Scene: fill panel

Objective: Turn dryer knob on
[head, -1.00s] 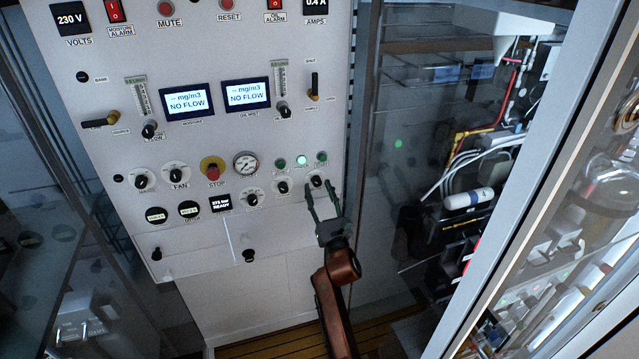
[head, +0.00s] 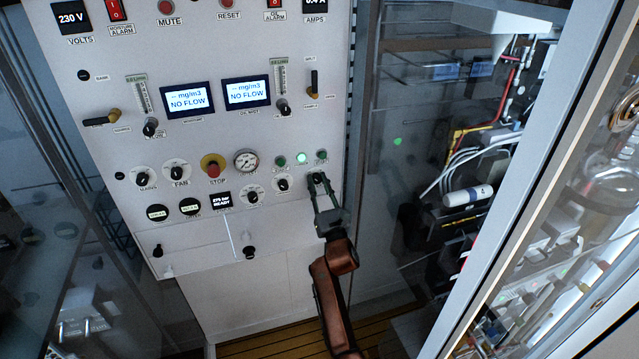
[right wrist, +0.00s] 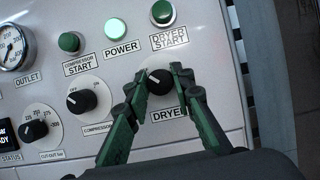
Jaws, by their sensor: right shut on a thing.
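The dryer knob (right wrist: 160,82) is a black knob with a white pointer line on a white round plate, with a "DRYER" label just below it in the right wrist view. In the head view the knob (head: 317,179) sits at the lower right of the panel. My right gripper (right wrist: 162,80) has its two green fingers on either side of the knob, shut on it. It also shows in the head view (head: 320,184), reaching up from below. The fingers partly hide the plate and its markings. My left gripper is not in view.
The compressor knob (right wrist: 89,99) is close to the left finger. Above are the green dryer start button (right wrist: 162,13), the lit power lamp (right wrist: 116,27) and the compressor start button (right wrist: 69,42). The panel's right edge (right wrist: 236,60) is near. A glass door (head: 560,150) stands to the right.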

